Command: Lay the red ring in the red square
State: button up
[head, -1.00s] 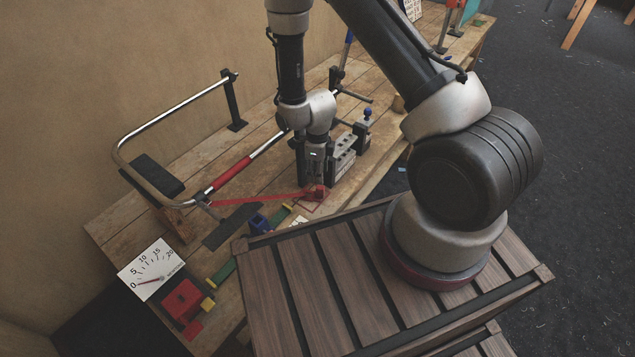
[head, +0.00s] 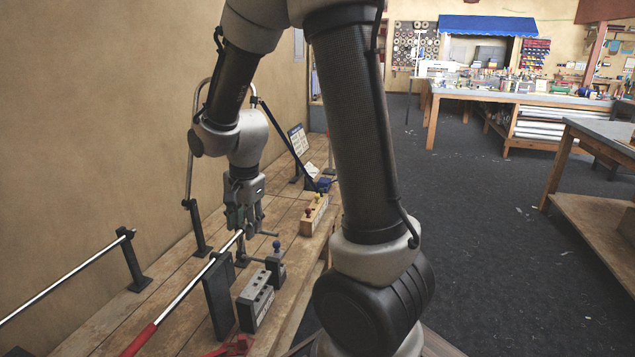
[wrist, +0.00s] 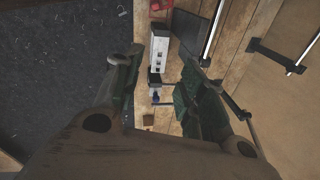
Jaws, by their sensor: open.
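A red piece (head: 232,347) lies on the bench at the bottom edge of the head view, partly cut off. A red patch also shows at the top edge of the wrist view (wrist: 157,6). I cannot tell ring from square in either view. My gripper (head: 245,226) points down above the bench, past the grey block with holes, and away from the red piece. In the wrist view my gripper (wrist: 162,66) has its fingers spread with nothing held between them.
The grey block (head: 255,300) and a dark stand with a blue knob (head: 276,265) stand near my gripper. A dark upright plate (head: 218,295) and a metal rod with a red sleeve (head: 140,340) lie to the left. A wooden block with coloured knobs (head: 313,215) stands farther back.

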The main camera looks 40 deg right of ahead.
jog(key=s+d+r+n+t, duration=0.1)
jog(key=s+d+r+n, duration=0.2)
jog(key=s+r+n, duration=0.3)
jog(key=s+d+r+n+t, duration=0.1)
jog(key=s+d+r+n, duration=0.2)
jog(key=s+r+n, duration=0.4)
jog(key=s+r, duration=0.3)
jog(key=s, duration=0.4)
jog(key=shift+s+d+r, duration=0.15)
jog(key=shift+s+d, duration=0.05)
jog(key=shift+d, duration=0.05)
